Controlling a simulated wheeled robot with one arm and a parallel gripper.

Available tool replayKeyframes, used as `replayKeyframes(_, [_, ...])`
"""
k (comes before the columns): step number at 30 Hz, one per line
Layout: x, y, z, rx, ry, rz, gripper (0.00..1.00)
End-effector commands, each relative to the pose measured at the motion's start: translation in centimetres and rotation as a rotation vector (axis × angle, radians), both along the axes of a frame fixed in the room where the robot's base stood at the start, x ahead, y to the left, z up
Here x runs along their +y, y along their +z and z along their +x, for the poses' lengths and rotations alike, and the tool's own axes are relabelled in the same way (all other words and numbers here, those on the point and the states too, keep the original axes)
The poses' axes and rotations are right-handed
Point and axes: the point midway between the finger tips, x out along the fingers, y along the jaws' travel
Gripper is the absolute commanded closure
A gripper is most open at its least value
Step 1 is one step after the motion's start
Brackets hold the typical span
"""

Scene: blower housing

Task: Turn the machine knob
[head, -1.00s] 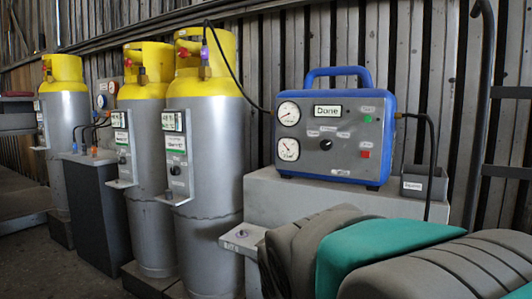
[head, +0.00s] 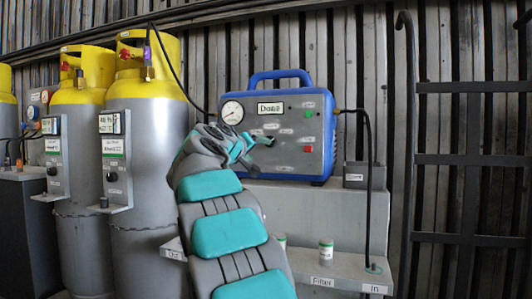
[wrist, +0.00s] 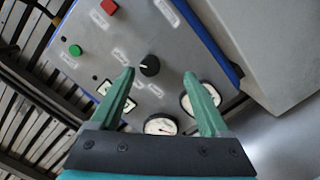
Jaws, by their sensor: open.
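The blue machine (head: 327,112) with a grey front panel stands on a grey block. Its black round knob (wrist: 149,66) shows in the wrist view, with a white pointer mark, on the panel. My gripper (wrist: 159,73) is open, with its two green fingers pointing at the panel. The knob appears between and slightly beyond the fingertips; I cannot tell whether they touch it. In the head view my gripper (head: 262,151) is in front of the panel's lower left and hides the knob and the lower gauge.
A green button (wrist: 75,50) and a red button (wrist: 110,6) are on the panel. Two gauges (wrist: 160,125) (wrist: 203,97) lie near the fingers. Yellow-topped cylinders (head: 145,140) stand left; a small grey box (head: 365,175) and a hose are right. A shelf (head: 335,273) is below.

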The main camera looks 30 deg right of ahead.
Motion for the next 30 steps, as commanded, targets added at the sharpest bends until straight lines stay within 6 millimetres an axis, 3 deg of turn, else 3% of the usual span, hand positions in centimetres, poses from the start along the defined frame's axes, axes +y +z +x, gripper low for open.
replayKeyframes(7, [-0.3, 2.1, 0.9, -0.066, -0.009, -0.064, 0.21])
replayKeyframes(30, [-5.1, 2.1, 4.5, -0.062, -0.008, -0.060, 0.21])
